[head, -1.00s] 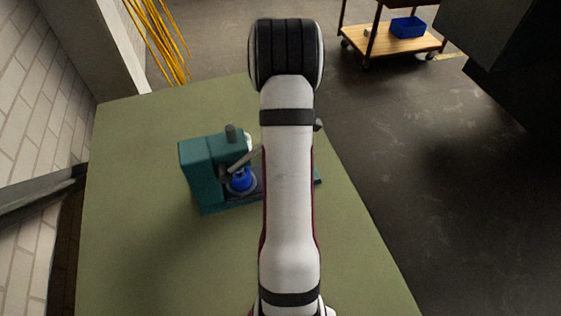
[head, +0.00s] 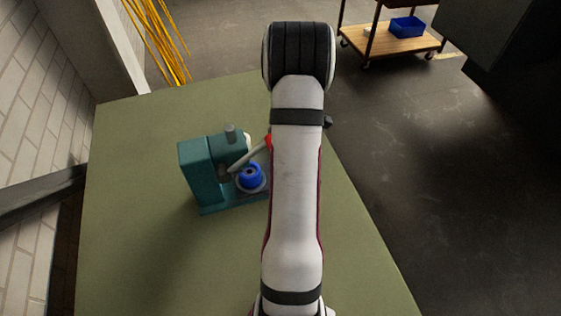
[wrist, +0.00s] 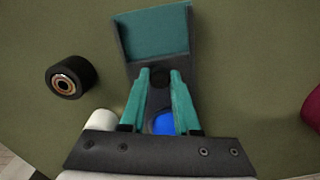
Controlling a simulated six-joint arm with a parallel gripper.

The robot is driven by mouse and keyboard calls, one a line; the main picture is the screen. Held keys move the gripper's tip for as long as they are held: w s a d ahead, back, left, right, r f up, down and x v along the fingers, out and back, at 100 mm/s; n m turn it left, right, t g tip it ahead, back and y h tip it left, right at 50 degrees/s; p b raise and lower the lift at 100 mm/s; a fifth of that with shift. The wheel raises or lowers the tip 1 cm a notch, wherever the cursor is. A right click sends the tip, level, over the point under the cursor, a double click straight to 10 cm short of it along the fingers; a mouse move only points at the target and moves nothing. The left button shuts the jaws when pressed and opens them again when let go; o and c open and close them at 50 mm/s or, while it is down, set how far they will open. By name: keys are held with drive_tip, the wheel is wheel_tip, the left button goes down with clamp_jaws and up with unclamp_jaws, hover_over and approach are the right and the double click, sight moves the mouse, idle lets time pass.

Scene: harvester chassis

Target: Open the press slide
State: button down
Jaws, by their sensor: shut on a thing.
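The teal press (head: 200,175) stands on the green table, with a grey lever (head: 247,157) ending in a red tip (head: 268,143). A blue ring-shaped part (head: 252,183) sits on a grey round seat at the press's right side, clear of the press head. My arm hides the right end of the press base and my gripper in the head view. In the wrist view my gripper (wrist: 159,73) has its teal fingers closed around a small dark round knob (wrist: 159,80), seemingly the slide's. The blue part (wrist: 162,124) shows partly between the fingers.
In the wrist view a black roller with a copper centre (wrist: 68,80) and a white cylinder (wrist: 101,119) lie at left, and a maroon object (wrist: 312,108) at the right edge. The table (head: 130,250) is clear left of and in front of the press.

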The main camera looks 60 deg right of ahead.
drive_tip(key=s+d, duration=0.6)
drive_tip(key=c, duration=0.6)
unclamp_jaws()
drive_tip(key=shift+c, duration=0.2)
wheel_tip(320, 180, up, 16)
